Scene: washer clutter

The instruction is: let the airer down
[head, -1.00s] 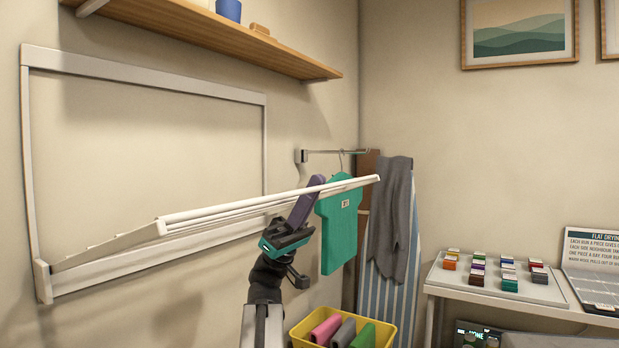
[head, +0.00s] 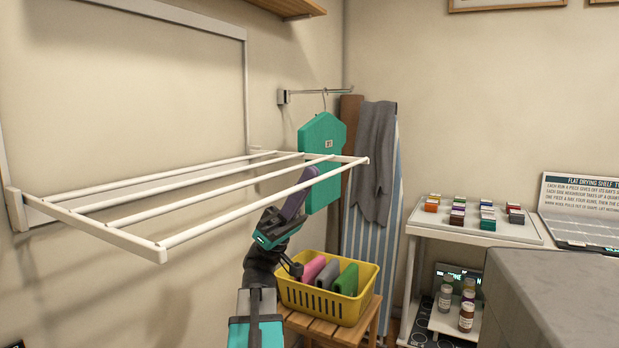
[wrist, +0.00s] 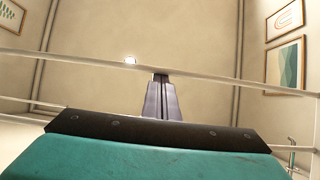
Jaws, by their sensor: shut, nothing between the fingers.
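The white airer frame (head: 243,199) is hinged to its white wall frame (head: 247,90) on the left wall. It stands out from the wall near level, with its rails showing apart. My gripper (head: 301,192) has purple fingers, shut with nothing between them. In the head view its fingertips are at the airer's outer rail, towards the right end; contact cannot be told for sure. The wrist view shows the shut fingers (wrist: 161,98) reaching up to a white rail (wrist: 218,81) that crosses the picture.
A green garment (head: 318,140) hangs from a wall rod behind the airer's right end. Below stands a yellow basket (head: 325,303) of folded cloths on a wooden stool (head: 370,325). An ironing board (head: 357,225) leans in the corner. A white table (head: 480,235) is at right.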

